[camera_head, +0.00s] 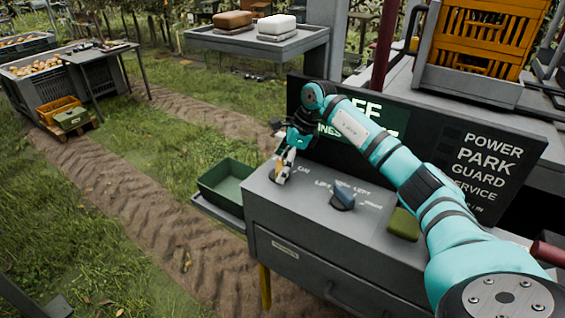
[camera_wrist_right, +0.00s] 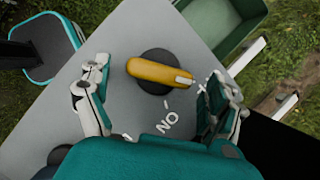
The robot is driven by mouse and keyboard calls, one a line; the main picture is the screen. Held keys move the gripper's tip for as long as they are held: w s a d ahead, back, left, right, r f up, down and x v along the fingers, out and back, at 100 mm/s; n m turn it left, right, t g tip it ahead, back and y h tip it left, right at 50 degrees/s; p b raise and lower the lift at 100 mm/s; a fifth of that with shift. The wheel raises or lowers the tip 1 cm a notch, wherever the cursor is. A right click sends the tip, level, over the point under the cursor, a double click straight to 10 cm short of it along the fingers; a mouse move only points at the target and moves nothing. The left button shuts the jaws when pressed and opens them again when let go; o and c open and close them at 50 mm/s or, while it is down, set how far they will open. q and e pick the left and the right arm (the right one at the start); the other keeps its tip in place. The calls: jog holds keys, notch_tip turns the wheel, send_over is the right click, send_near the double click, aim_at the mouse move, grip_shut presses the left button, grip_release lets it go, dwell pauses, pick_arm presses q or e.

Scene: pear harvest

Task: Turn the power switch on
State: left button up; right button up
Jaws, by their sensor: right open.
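The power switch is a yellow rotary handle (camera_wrist_right: 150,70) on a round dark base, on the grey console top (camera_head: 310,220) near its left end. In the wrist view the handle lies nearly level, its pale marked end to the right. White "ON" lettering, upside down there, is just below it. My right gripper (camera_head: 284,168) is over the switch and mostly hides it in the head view. In the wrist view the right gripper (camera_wrist_right: 159,88) is open, one finger on each side of the handle with gaps between. My left gripper does not show.
A green tray (camera_head: 226,180) hangs off the console's left side.

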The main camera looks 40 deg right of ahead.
jog(key=shift+a+f, duration=0.1)
jog(key=shift+f, duration=0.15)
jog(key=shift+c, duration=0.9)
jog(key=c, duration=1)
